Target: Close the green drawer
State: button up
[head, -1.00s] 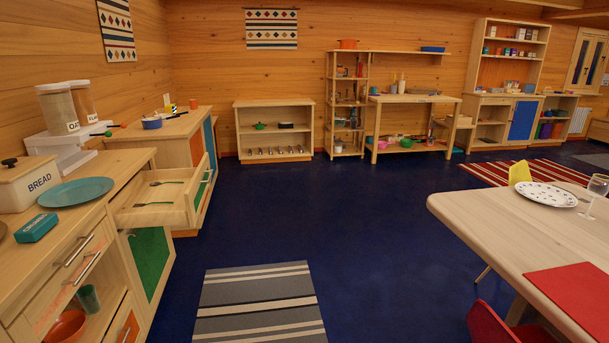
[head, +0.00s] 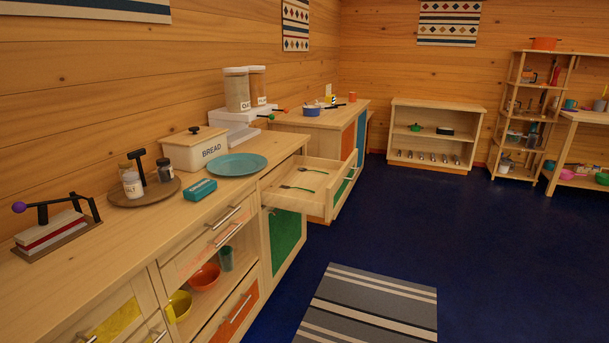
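A wooden drawer (head: 322,200) is pulled out from the long counter on the left, in the middle of the head view. A little green shows at the edge of its front, which faces mostly away from me. Two utensils with green handles (head: 297,187) lie inside it. A green door panel (head: 287,236) is on the cabinet below the drawer. My gripper and arm are not in view, and nothing is seen touching the drawer.
The wooden counter (head: 125,240) runs along the left, holding a bread box (head: 195,148), teal plate (head: 238,165) and jars. A striped rug (head: 370,305) lies on the blue floor. The floor (head: 420,225) right of the drawer is clear.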

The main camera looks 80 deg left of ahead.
aim_at(330, 189)
jog(key=u, duration=1)
jog(key=i, duration=1.55)
jog(key=u, duration=1.3)
jog(key=i, duration=1.75)
jog(key=u, duration=0.25)
